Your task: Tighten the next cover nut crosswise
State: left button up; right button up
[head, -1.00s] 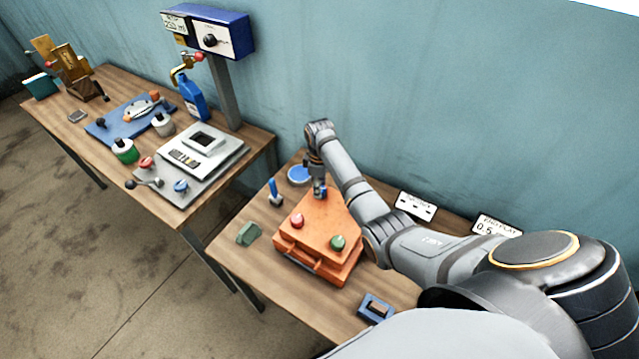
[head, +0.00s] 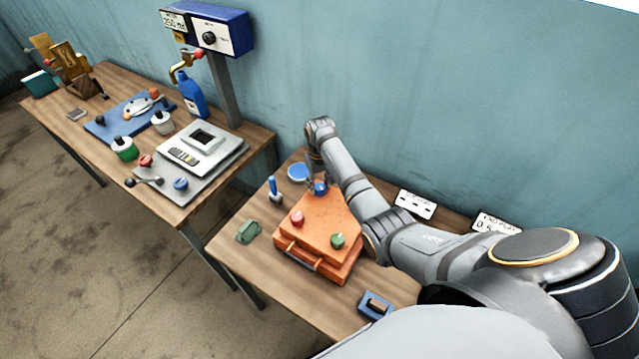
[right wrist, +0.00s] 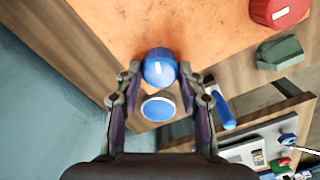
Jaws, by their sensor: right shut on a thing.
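The orange cover (head: 318,228) sits on the right-hand table. It has a red nut (head: 297,218) at its left, a green nut (head: 337,240) at its front right and a blue nut (head: 320,188) at its back corner. My right gripper (right wrist: 159,75) is shut on the blue nut, one fingertip on each side of it. In the right wrist view the blue nut (right wrist: 159,66) shows a white mark on top, and the red nut (right wrist: 279,12) is at the upper right. My left gripper is not in view.
A blue round dish (head: 299,172), a blue-handled tool (head: 273,191), a green block (head: 249,232) and a blue block (head: 375,305) lie around the cover. The left table holds a scale (head: 200,147) and a blue bottle (head: 193,95). The wall is close behind.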

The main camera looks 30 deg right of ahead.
aim_at(320, 186)
jog(key=shift+s+f+m, duration=0.1)
jog(key=shift+m, duration=0.8)
jog(key=o, duration=1.2)
notch_tip(320, 186, up, 12)
jog(key=shift+r, duration=0.1)
